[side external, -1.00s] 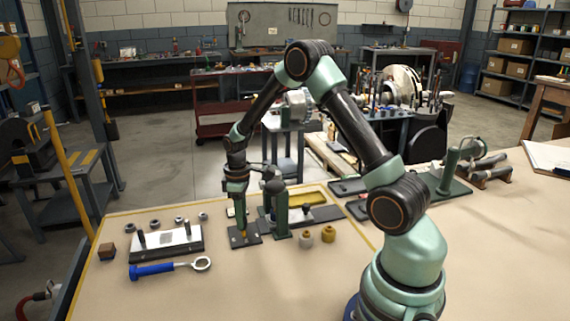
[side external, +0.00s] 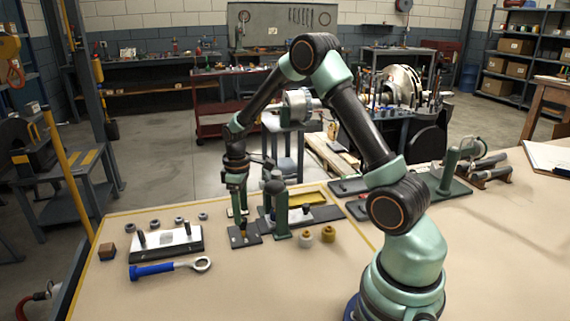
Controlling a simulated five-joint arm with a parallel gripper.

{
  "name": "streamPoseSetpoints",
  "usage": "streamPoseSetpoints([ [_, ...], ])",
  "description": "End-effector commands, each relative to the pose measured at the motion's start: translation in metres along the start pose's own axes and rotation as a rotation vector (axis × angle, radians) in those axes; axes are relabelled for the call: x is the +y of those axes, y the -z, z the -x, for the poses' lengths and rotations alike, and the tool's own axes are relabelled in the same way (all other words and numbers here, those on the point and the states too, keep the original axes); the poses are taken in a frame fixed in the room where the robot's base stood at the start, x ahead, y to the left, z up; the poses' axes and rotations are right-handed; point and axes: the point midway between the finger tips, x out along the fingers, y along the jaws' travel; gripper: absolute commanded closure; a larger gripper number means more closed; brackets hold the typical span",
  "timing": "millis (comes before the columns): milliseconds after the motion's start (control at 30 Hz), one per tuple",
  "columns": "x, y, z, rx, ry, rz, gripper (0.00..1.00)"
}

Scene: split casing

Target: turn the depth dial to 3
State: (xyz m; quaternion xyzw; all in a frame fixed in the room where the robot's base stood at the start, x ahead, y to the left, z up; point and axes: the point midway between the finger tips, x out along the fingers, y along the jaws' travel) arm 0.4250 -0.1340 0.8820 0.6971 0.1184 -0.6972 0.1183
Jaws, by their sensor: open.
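My gripper (side external: 238,208) points down above the dark base plate (side external: 245,240) of a small green press (side external: 279,212). Its jaws are open and hold nothing that I can see. The depth dial cannot be made out for certain at this size, and no number or pointer is readable. The gripper and the press column hide part of that area.
Two small knobs (side external: 328,234) stand to the right. The front of the bench is clear.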

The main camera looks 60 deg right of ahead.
Motion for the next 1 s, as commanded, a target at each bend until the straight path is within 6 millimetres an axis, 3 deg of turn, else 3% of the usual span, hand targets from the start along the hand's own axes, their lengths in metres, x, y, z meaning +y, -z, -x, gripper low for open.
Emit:
streamPoseSetpoints([
  [200, 0.001, 0.001, 0.048, 0.005, -0.004, 0.000, 0.35],
  [433, 0.000, 0.001, 0.084, 0.003, -0.002, 0.000, 0.35],
  [633, 0.000, 0.000, 0.096, 0.001, -0.001, 0.000, 0.35],
  [1000, 0.000, 0.000, 0.096, 0.000, 0.000, -0.021, 0.35],
])
